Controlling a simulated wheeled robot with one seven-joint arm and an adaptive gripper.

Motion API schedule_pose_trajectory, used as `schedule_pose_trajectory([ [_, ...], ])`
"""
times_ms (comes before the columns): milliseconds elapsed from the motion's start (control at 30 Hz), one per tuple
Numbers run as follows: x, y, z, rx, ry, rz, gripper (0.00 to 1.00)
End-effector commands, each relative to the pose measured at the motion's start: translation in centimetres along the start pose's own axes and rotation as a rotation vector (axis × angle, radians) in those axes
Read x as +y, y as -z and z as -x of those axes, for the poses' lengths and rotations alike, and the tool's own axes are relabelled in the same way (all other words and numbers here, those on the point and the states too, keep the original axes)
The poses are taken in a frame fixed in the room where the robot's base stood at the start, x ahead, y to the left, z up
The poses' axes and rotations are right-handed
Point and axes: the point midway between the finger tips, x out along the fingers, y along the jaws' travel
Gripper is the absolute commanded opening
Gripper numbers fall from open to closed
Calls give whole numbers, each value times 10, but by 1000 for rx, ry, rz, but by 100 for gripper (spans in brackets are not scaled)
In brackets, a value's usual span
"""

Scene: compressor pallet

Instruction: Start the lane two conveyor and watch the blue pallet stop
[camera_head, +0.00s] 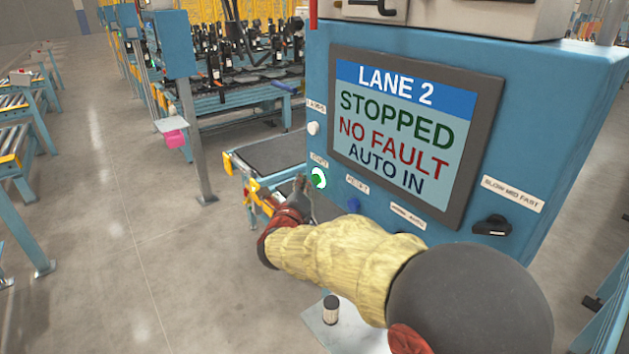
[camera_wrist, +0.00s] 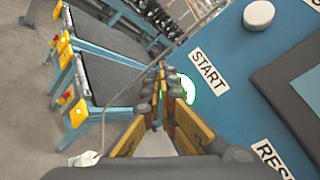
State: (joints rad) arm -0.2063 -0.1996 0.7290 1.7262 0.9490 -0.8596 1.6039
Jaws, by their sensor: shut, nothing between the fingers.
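A blue control panel (camera_head: 318,80) fills the right of the head view. Its screen (camera_head: 410,130) reads LANE 2, STOPPED, NO FAULT, AUTO IN. In the wrist view the button (camera_wrist: 188,88) shows partly behind my fingers, beside the START label (camera_wrist: 209,70). My gripper (camera_head: 301,184) is shut and empty, its tips close to the button; I cannot tell whether they touch it. A conveyor with a dark bed (camera_head: 272,153) stands behind; its lane number is not visible. I cannot make out a blue pallet.
Open floor (camera_head: 120,230) lies at left.

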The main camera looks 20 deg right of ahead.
Motion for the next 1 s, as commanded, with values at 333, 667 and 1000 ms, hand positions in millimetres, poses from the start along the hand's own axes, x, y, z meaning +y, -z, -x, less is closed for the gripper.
schedule_pose_trajectory([
  [333, -1, 2, -2, 0, 1, 0, 0],
  [667, -5, 5, -6, 0, 0, 0, 0],
  [1000, -5, 5, -6, 0, 0, 0, 0],
])
